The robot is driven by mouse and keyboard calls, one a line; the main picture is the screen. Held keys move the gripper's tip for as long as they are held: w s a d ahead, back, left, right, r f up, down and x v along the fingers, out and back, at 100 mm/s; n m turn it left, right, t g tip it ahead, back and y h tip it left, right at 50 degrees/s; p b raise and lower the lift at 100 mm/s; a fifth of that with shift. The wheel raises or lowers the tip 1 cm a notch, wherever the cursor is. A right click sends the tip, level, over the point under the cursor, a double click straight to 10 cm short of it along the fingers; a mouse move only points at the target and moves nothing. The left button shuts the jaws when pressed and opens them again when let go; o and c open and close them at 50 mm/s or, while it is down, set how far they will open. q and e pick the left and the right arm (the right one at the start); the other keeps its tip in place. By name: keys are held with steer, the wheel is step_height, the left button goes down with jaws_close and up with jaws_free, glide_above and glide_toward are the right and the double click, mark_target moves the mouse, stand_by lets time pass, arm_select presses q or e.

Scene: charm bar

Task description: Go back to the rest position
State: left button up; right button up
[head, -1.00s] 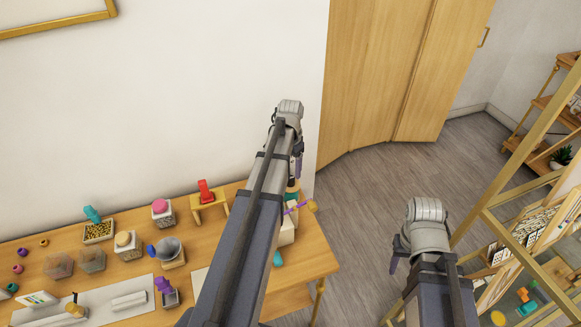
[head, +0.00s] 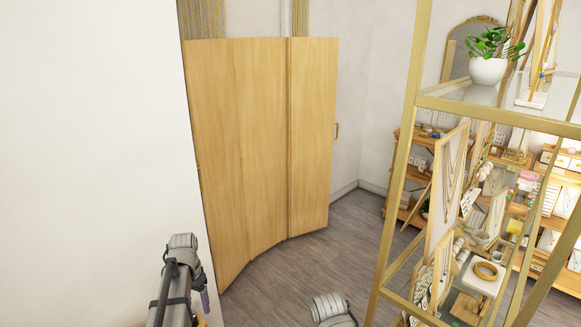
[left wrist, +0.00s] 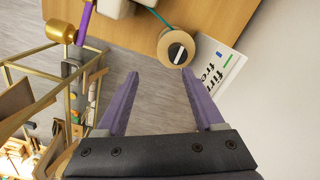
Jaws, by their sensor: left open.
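My left gripper (head: 205,300) shows at the bottom left of the head view, where only a purple finger and the grey wrist are visible. In the left wrist view my left gripper (left wrist: 161,73) is open, its two purple fingers apart with nothing between them. A round wooden piece with a dark centre (left wrist: 166,50) lies on the wooden table (left wrist: 215,18) just beyond the fingertips. A grey link of my right arm (head: 333,308) shows at the bottom of the head view; its gripper is out of the picture.
A gold-framed glass shelf (head: 398,160) with jewellery displays and a potted plant (head: 488,58) stands at the right. A wooden folding screen (head: 262,140) stands behind. Grey floor (head: 290,275) is open between them. A printed card (left wrist: 214,70) and a gold-headed mallet (left wrist: 60,32) show in the wrist view.

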arm_select(q)
steer(key=s+d+f+b, duration=0.1)
steer(key=s+d, duration=0.4)
steer(key=d, duration=0.4)
steer(key=s+d+f+b, duration=0.2)
steer(key=s+d, duration=0.4)
steer(key=d, duration=0.3)
steer(key=s+d+f+y+b, duration=0.1)
steer(key=s+d+f+b, duration=0.1)
steer(key=s+d, duration=0.3)
steer(key=d, duration=0.4)
steer(key=shift+s+f+m, duration=0.15)
steer(key=shift+s+m, duration=0.05)
steer(key=shift+m, duration=0.2)
